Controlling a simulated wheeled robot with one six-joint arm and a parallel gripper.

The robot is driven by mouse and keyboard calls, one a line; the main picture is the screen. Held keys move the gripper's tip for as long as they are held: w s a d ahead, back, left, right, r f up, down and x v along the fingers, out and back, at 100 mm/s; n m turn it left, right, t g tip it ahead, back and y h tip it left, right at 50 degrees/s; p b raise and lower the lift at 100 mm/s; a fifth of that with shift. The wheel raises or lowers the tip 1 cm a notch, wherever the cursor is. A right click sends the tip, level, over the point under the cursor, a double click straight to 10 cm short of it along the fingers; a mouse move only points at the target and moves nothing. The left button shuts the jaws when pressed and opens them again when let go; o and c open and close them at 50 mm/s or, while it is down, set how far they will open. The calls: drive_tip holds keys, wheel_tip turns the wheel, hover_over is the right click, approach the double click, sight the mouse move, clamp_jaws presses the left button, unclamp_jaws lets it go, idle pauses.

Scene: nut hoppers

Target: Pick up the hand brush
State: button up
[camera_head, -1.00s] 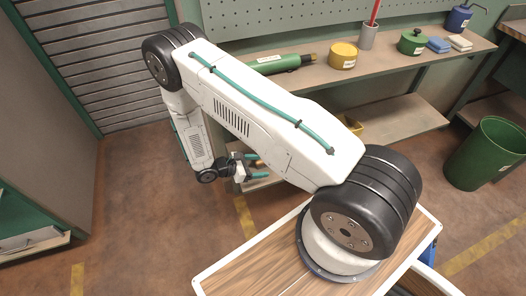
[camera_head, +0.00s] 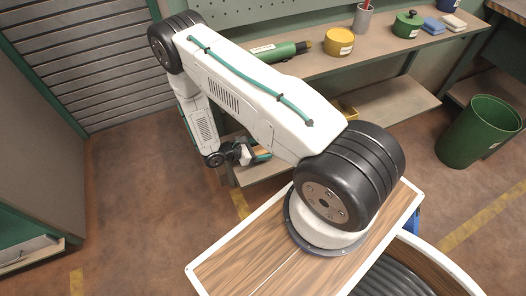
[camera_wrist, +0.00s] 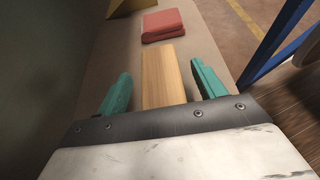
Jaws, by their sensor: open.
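A plain tan wooden piece (camera_wrist: 163,75), which looks like the hand brush, lies on the lower shelf in the wrist view. No bristles show, and its near end is hidden by my gripper body. My gripper (camera_wrist: 157,88) is open, with one teal finger on each side of the wood. A gap shows on both sides, so the fingers do not touch it. In the head view my gripper (camera_head: 262,156) is small at the left end of the lower shelf, and the brush cannot be made out clearly.
A folded red cloth (camera_wrist: 163,25) lies just beyond the wood, with a yellow object (camera_wrist: 128,6) behind it. The upper shelf (camera_head: 375,48) overhangs the lower shelf (camera_head: 385,115). A green bin (camera_head: 478,132) stands at the right.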

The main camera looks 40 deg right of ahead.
drive_tip(key=shift+s+d+f, duration=0.15)
drive_tip(key=shift+d+f, duration=0.05)
drive_tip(key=shift+d, duration=0.1)
drive_tip(key=c, duration=1.1)
drive_tip(key=shift+r, duration=0.1)
drive_tip(key=shift+c, duration=0.2)
